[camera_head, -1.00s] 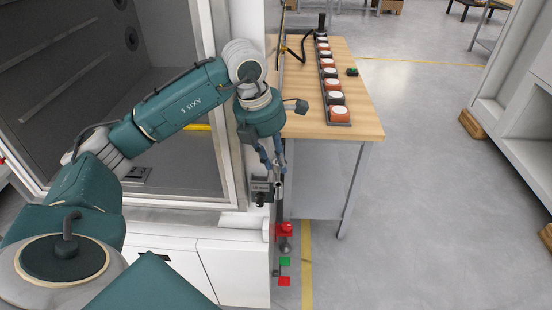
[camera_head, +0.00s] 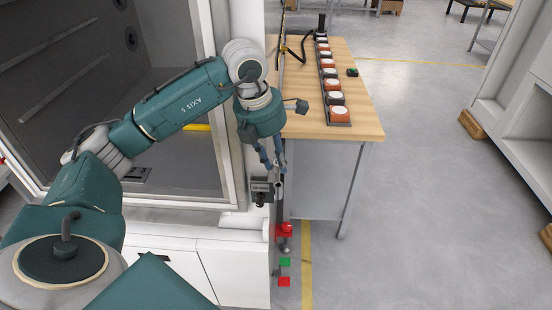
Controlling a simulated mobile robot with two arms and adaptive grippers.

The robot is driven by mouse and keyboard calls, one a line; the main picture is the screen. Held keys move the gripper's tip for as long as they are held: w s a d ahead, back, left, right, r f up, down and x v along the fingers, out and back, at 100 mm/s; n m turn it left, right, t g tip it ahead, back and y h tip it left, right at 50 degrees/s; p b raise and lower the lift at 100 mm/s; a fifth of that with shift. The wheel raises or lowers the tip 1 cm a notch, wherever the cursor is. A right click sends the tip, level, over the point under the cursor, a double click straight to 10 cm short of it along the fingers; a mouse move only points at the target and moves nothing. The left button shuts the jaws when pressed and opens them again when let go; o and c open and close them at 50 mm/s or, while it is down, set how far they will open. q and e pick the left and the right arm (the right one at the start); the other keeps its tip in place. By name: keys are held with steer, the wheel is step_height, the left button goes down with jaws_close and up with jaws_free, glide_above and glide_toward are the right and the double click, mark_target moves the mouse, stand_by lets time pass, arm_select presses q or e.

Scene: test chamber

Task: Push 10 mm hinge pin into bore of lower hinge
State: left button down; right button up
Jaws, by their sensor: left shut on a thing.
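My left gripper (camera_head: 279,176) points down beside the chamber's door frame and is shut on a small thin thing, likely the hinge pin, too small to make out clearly. Just below and left of the fingertips is a dark grey hinge block (camera_head: 261,190) on the frame, which may be the lower hinge. I cannot tell whether the pin is in the bore or above it. My right gripper is not in view.
A wooden table (camera_head: 361,118) with a rack of red and black round-topped pieces (camera_head: 332,98) stands behind, to the right. A red fitting (camera_head: 284,230) sits low on the chamber's edge. The grey floor (camera_head: 430,210) at right is clear.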

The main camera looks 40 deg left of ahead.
mark_target(274, 171)
arm_select(q)
steer(key=shift+f+b, duration=2.3)
steer(key=shift+f, duration=0.5)
steer(key=c, duration=1.4)
jaws_free()
steer(key=shift+o, duration=0.2)
steer(key=v, duration=1.2)
